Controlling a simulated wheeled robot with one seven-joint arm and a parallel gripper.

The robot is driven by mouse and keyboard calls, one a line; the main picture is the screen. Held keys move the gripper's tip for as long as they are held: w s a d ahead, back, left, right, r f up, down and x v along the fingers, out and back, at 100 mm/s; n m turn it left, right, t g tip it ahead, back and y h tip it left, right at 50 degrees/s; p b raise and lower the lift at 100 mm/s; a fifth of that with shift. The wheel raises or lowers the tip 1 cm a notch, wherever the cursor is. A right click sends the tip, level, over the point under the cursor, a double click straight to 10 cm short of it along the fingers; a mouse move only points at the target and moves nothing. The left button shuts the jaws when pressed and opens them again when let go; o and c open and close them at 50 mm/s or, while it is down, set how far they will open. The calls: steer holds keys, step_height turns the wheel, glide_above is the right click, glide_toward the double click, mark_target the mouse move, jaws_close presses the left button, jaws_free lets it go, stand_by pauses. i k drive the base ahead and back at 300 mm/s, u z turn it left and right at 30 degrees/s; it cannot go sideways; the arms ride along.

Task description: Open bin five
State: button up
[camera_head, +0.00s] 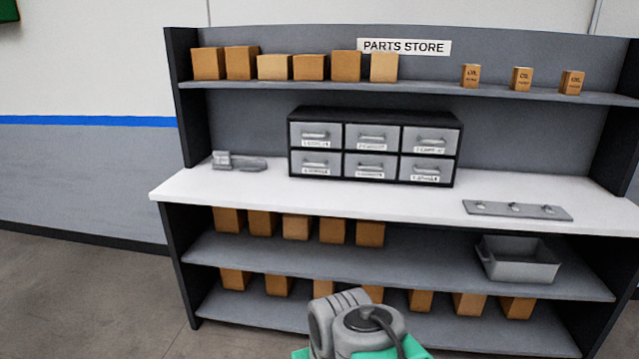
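A black cabinet (376,113) stands on the white counter, with two rows of three grey drawers. Each drawer has a bar handle and a white label, too small to read with certainty. Counting from the top left, bin five is the lower middle drawer (371,165). All the drawers look shut. Part of my arm, grey and teal, shows at the bottom centre, below and apart from the cabinet. My gripper is not seen.
The white counter (230,192) holds a grey vise-like tool (239,162) at left and a flat metal plate (517,210) at right. A grey tray (518,263) and several cardboard boxes sit on lower shelves. The counter before the drawers is clear.

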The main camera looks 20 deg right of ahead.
mark_target(371, 159)
steer(key=z, duration=0.85)
steer(key=i, duration=1)
steer(key=u, duration=0.6)
steer(key=i, duration=0.8)
steer(key=u, duration=0.9)
